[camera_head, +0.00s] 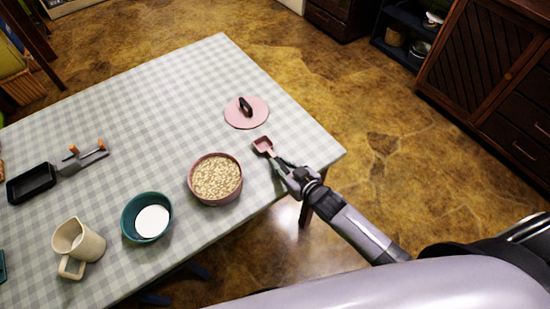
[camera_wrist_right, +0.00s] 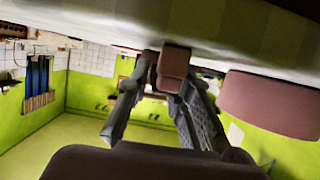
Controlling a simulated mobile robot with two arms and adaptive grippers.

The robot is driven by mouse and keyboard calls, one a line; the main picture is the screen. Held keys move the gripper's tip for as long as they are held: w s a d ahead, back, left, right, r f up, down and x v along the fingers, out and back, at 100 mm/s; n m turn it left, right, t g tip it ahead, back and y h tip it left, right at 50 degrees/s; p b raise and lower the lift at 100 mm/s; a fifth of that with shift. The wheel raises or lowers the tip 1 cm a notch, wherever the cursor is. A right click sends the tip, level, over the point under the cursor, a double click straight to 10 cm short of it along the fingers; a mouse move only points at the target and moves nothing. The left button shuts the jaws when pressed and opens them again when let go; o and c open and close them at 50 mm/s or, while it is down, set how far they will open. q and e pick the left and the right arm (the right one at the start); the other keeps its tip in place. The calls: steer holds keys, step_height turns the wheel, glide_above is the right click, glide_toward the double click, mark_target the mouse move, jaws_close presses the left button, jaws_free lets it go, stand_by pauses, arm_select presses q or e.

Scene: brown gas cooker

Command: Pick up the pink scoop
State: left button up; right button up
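The pink scoop (camera_head: 263,145) lies on the checked tablecloth near the table's right edge, its handle towards my right gripper (camera_head: 281,165). In the right wrist view the scoop (camera_wrist_right: 174,62) shows just beyond and between the fingertips of my right gripper (camera_wrist_right: 165,88). The fingers look apart, one on each side of the handle, with a gap visible beside the left finger. Whether a fingertip touches the handle is hard to tell. My left gripper is in neither view.
A pink bowl of grain (camera_head: 216,179) stands left of the scoop. A pink lid (camera_head: 246,112) with a dark knob lies behind it. A teal bowl (camera_head: 147,217), beige jug (camera_head: 78,246), black tray (camera_head: 31,183) and grey scale-like tool (camera_head: 84,158) are farther left. The table's back is clear.

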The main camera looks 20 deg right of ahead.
jaws_close()
step_height(320, 180, up, 20)
stand_by(0.6)
steer(key=shift+c, duration=0.3)
jaws_free()
jaws_close()
